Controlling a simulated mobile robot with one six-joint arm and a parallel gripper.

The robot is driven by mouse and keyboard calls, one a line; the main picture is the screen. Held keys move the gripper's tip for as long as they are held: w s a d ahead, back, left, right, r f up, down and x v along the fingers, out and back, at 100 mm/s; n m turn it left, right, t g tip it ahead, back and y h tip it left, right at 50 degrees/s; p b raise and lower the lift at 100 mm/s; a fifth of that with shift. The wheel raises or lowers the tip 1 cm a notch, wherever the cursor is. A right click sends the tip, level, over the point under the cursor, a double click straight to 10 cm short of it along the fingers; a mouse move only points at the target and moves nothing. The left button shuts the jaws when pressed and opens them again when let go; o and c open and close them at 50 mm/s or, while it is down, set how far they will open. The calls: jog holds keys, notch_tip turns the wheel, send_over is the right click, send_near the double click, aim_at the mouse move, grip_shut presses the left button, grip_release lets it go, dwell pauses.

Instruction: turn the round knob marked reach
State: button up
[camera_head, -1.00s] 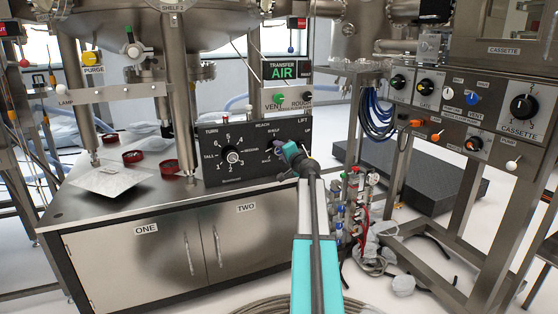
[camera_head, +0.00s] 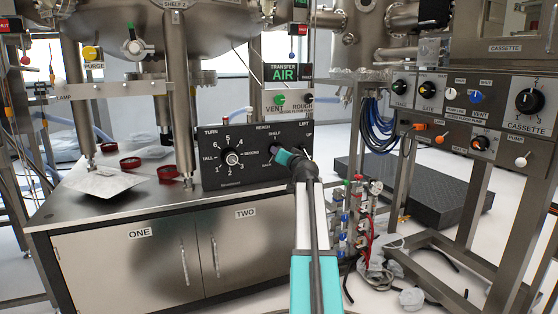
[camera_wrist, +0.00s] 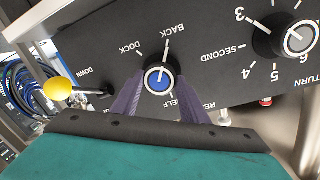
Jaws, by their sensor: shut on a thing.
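The round reach knob (camera_wrist: 158,82) is black with a blue cap in the wrist view, on the black control panel (camera_wrist: 215,85). The labels BACK, DOCK and SHELF stand around it, and the word REACH is partly hidden. My gripper (camera_wrist: 160,88) has its two purple fingers on either side of the knob and is shut on it. A white mark on the cap appears to face the BACK side. In the head view my gripper (camera_head: 279,154) is at the REACH part of the panel (camera_head: 215,175) and hides most of the knob.
The turn knob (camera_head: 232,158) is left of my gripper on the same panel. In the wrist view a yellow-tipped lever (camera_wrist: 57,89) stands at the left by DOWN. Red rings (camera_head: 131,162) lie on the steel cabinet top (camera_head: 90,205).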

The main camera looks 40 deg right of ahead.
jog(key=shift+w+a+r, duration=0.15)
jog(key=shift+a, duration=0.05)
dwell(0.3)
jog(key=o, duration=1)
jog(key=shift+d, duration=0.1)
jog(key=shift+p+v, duration=2.1)
jog(key=shift+v, duration=4.85)
